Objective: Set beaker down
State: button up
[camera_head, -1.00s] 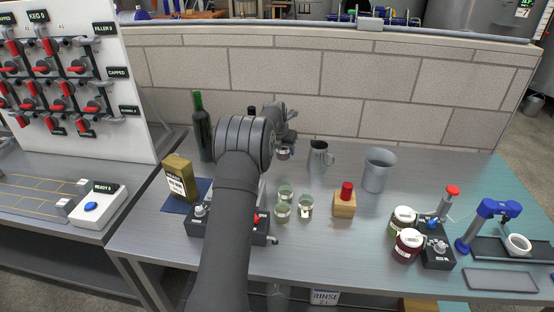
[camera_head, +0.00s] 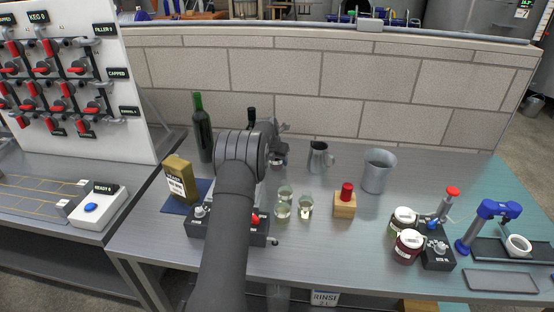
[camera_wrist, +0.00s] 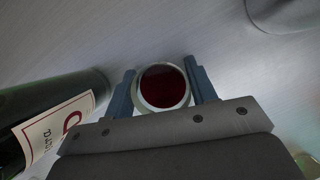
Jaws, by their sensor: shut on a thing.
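My gripper (camera_wrist: 162,92) is shut on the beaker (camera_wrist: 163,108), a small clear-walled vessel with dark red liquid inside, seen from above between the two blue-grey fingers in the wrist view. In the head view the beaker (camera_head: 279,161) shows only partly, low at the gripper (camera_head: 279,150), which is beyond my forearm near the back of the bench. It looks close to the grey metal bench top (camera_head: 335,245); whether it touches the surface I cannot tell.
A dark green bottle (camera_head: 202,130) stands left of the gripper, and it also shows in the wrist view (camera_wrist: 45,125). Two glass jars (camera_head: 284,203) (camera_head: 305,207) stand nearer the front.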

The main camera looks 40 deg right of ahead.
jog(key=o, duration=1)
jog(key=v, duration=1.2)
jog(key=shift+r, duration=0.15)
jog(key=x, duration=1.2)
jog(key=shift+f, duration=0.3)
jog(key=shift+r, duration=1.3)
